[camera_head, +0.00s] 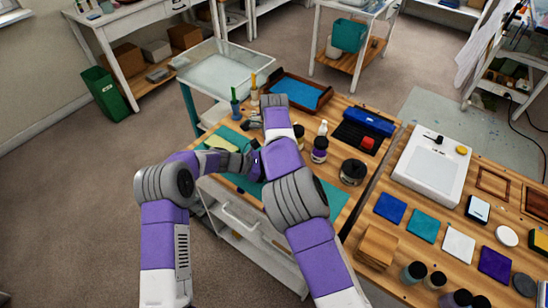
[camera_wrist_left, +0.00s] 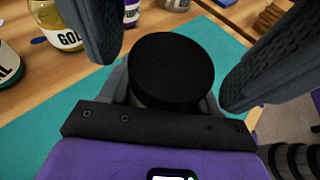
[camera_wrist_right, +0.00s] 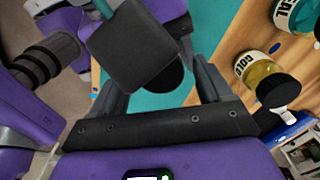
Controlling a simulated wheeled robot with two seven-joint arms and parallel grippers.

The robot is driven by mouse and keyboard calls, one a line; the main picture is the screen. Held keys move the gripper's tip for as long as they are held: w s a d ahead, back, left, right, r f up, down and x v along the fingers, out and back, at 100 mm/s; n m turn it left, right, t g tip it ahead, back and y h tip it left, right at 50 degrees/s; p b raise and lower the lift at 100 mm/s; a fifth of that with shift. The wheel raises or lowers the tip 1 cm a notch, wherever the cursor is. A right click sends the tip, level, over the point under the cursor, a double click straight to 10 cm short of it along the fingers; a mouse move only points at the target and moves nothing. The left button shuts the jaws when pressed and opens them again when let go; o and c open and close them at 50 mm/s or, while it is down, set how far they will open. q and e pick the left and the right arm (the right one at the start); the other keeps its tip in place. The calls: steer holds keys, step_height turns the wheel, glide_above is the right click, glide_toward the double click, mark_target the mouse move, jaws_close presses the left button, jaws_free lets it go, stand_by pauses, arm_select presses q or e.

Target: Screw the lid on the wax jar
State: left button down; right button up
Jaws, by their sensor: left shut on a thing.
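A round black lid (camera_wrist_left: 172,70) shows in the left wrist view, between the fingers of my left gripper (camera_wrist_left: 162,92), which is shut on the black round piece. Whether this is the lid alone or the lid on the jar, I cannot tell; the wax jar's body is hidden. The black disc also shows in the right wrist view (camera_wrist_right: 163,84), partly behind a dark finger pad. My right gripper (camera_wrist_right: 162,78) looks open, its fingers on either side of the disc with a gap. In the head view, my arms hide most of this spot.
A teal mat (camera_head: 333,197) lies under the work. A gold-labelled jar (camera_wrist_right: 258,72) and a teal-labelled jar (camera_wrist_right: 296,14) stand close by.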

steer(key=shift+r, duration=2.25)
steer(key=o, duration=0.4)
step_height(320, 180, up, 8)
steer(key=shift+f, duration=0.25)
arm_select(q)
steer(key=shift+c, duration=0.8)
jaws_free()
